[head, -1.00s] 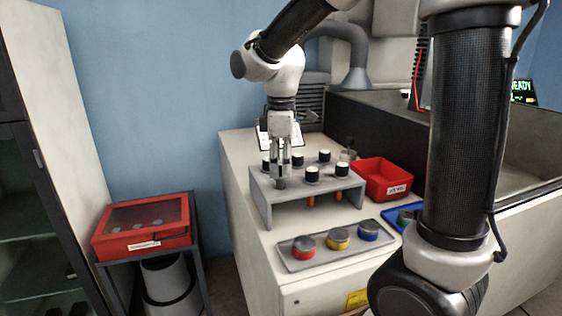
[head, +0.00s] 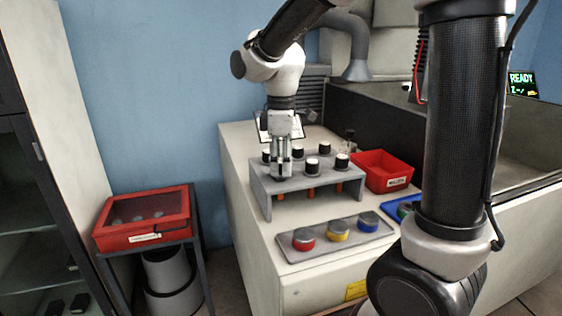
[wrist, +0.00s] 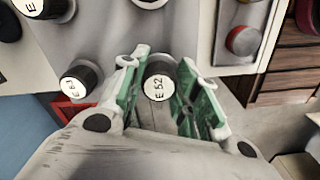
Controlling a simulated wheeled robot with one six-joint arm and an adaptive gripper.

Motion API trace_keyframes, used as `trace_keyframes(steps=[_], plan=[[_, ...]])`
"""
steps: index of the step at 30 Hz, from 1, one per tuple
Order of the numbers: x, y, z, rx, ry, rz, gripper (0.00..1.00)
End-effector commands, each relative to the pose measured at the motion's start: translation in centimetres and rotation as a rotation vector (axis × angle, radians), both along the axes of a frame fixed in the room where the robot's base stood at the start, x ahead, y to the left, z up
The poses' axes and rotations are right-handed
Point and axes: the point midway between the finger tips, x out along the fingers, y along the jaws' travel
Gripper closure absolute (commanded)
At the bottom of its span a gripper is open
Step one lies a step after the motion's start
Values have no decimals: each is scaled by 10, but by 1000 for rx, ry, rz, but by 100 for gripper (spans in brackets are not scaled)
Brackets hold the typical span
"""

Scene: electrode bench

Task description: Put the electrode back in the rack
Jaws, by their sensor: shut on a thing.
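The grey rack (head: 262,184) stands on the bench with several black, white-topped electrodes in its top. My gripper (head: 281,172) points down at the rack's front left position. In the wrist view my gripper (wrist: 160,95) is shut on an electrode (wrist: 159,84) with a white top reading "E 52". The electrode looks upright between the green pads. In the head view an orange tip shows below the rack top under my gripper. I cannot tell whether the electrode is fully seated. A neighbouring electrode (wrist: 80,82) stands close to the left finger in the wrist view.
A tray (head: 288,251) with red, yellow and blue round pieces lies in front of the rack. A red open bin (head: 388,174) stands right of it, by a blue tray (head: 402,214). A red lidded case (head: 143,220) is at the left. A dark-framed enclosure stands behind.

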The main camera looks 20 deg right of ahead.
Motion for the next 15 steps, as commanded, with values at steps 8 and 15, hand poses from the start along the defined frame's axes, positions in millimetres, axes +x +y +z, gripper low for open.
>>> trace_keyframes(steps=[8, 15], plan=[[0, 0, -8, 0, -1, 0, 100], [0, 0, -14, 1, -1, 0, 100]])
